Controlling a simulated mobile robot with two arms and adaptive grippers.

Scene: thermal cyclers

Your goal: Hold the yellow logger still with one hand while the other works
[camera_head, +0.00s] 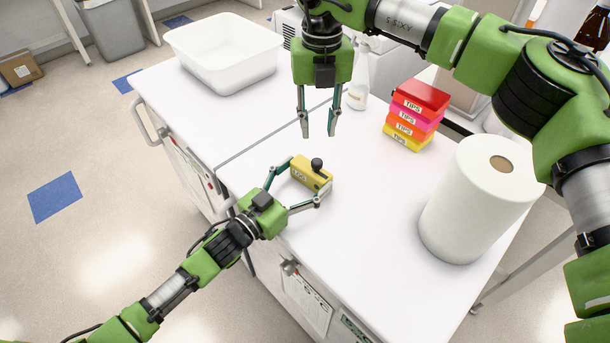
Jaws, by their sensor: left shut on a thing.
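The yellow logger (307,175) lies on the white bench top near its front left edge. It is a small box with a dark round knob (317,164) on top and a printed label on its side. My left gripper (304,180) comes in from the lower left, with one finger on each side of the logger, and is shut on it. My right gripper (318,134) hangs above and behind the logger, fingers pointing down. Its fingers are apart with nothing between them, clear of the knob.
A white tub (224,60) stands at the back left. A spray bottle (358,85) and stacked tip boxes (414,115) stand behind. A large paper roll (477,200) stands at the right. The bench (365,230) is clear between logger and roll.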

